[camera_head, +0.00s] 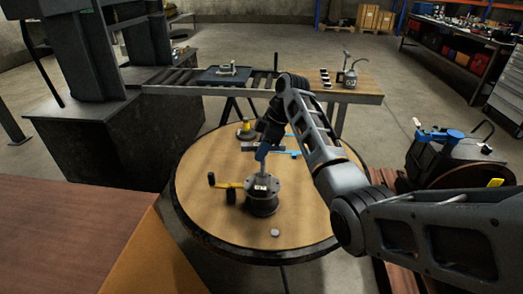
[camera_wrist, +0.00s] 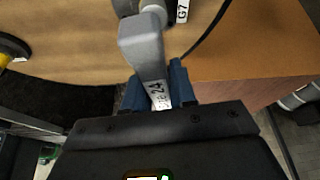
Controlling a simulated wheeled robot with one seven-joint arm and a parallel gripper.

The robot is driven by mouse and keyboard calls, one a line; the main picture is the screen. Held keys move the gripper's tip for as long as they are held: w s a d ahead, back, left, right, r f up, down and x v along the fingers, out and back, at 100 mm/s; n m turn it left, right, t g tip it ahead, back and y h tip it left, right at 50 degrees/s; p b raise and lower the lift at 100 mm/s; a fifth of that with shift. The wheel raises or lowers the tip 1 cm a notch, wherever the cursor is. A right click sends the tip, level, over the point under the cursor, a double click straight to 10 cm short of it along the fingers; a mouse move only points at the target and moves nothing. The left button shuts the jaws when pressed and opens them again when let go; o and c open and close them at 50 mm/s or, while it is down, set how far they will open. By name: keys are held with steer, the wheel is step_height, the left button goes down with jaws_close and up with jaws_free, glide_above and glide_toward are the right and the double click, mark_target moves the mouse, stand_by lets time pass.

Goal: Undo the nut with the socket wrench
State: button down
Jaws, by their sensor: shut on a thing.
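My gripper (camera_head: 262,152) has blue fingers and is shut on the grey socket wrench (camera_head: 262,170). The wrist view shows the fingers (camera_wrist: 160,88) on both sides of the wrench's grey handle (camera_wrist: 143,50), which bears a label ending in 24. The wrench reaches down to the top of a dark round metal part (camera_head: 262,203) on the round wooden table. I cannot make out the nut; the wrench's end and my gripper hide that spot. Whether the socket sits around a nut cannot be told.
The round table (camera_head: 205,235) also bears a yellow bar with black knobs (camera_head: 228,185), a yellow-topped piece (camera_head: 246,130), blue items (camera_head: 290,153) and a small pale disc (camera_head: 275,233). A white G7 tag (camera_wrist: 182,12) shows beside the wrench. The table's front is mostly clear.

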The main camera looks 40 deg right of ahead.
steer(key=n+b, duration=0.1)
steer(key=n, duration=0.1)
steer(key=n+g+y+b, duration=0.1)
steer(key=n, duration=0.1)
steer(key=shift+f+n+g, duration=0.15)
steer(key=shift+n+g, duration=0.15)
steer(key=shift+a+n+g+b, duration=0.1)
steer(key=shift+n+g+b, duration=0.35)
steer(key=shift+n, duration=0.75)
steer(key=shift+r+n, duration=0.25)
steer(key=shift+n, duration=0.05)
steer(key=shift+w+a, duration=0.1)
